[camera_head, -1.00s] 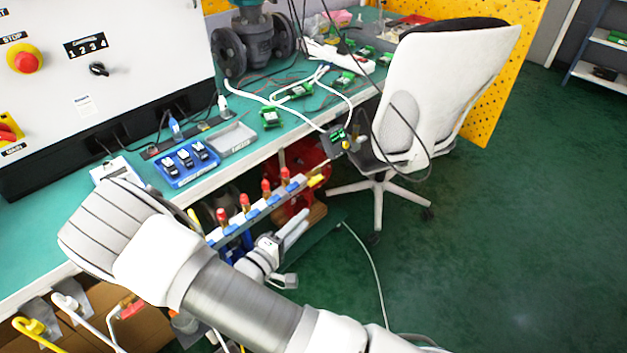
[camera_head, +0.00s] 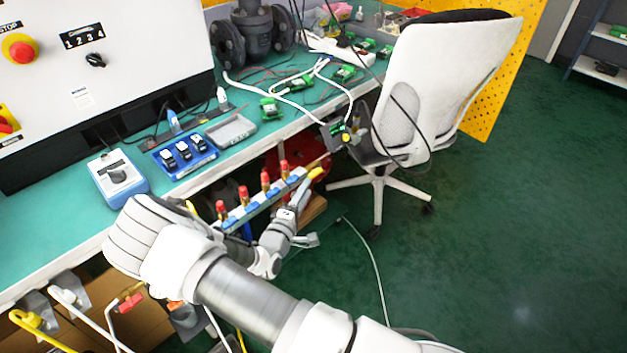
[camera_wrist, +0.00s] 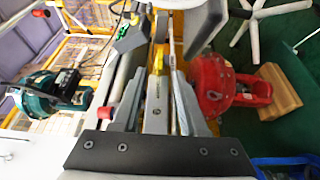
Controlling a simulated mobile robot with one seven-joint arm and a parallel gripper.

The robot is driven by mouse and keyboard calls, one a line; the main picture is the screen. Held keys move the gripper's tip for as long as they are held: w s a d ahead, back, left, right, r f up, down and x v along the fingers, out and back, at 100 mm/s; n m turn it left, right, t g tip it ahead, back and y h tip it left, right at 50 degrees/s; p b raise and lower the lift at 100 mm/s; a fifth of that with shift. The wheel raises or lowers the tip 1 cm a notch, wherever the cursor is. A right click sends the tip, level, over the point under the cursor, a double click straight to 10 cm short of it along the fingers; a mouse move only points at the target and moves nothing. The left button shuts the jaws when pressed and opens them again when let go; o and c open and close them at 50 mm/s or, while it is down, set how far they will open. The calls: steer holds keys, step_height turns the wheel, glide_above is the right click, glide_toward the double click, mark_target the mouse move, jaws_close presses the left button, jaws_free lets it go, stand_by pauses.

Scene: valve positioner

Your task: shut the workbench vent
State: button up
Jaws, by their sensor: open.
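A manifold rail (camera_head: 262,202) with several red-topped brass valves runs along the front of the workbench, below its edge. A yellow handle (camera_head: 316,173) is at its right end; which fitting is the vent is not labelled legibly. My gripper (camera_head: 303,192) is beside that right end, close to the yellow handle. In the wrist view my gripper (camera_wrist: 166,45) is open, its grey fingers on either side of a yellow part (camera_wrist: 158,60) and a grey bar. Contact cannot be told. Part of the rail is hidden behind my arm.
The green bench (camera_head: 285,125) carries a blue-white box (camera_head: 118,178), a blue tray (camera_head: 185,155) and a grey tray (camera_head: 232,130). A white chair (camera_head: 440,85) stands to the right. A red object (camera_wrist: 215,85) is right of the fingers. Hoses hang at lower left.

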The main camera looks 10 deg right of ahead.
mark_target(314, 177)
steer(key=b+x, duration=0.1)
steer(key=x, duration=0.5)
steer(key=shift+w, duration=0.1)
steer(key=shift+c, duration=0.3)
jaws_close()
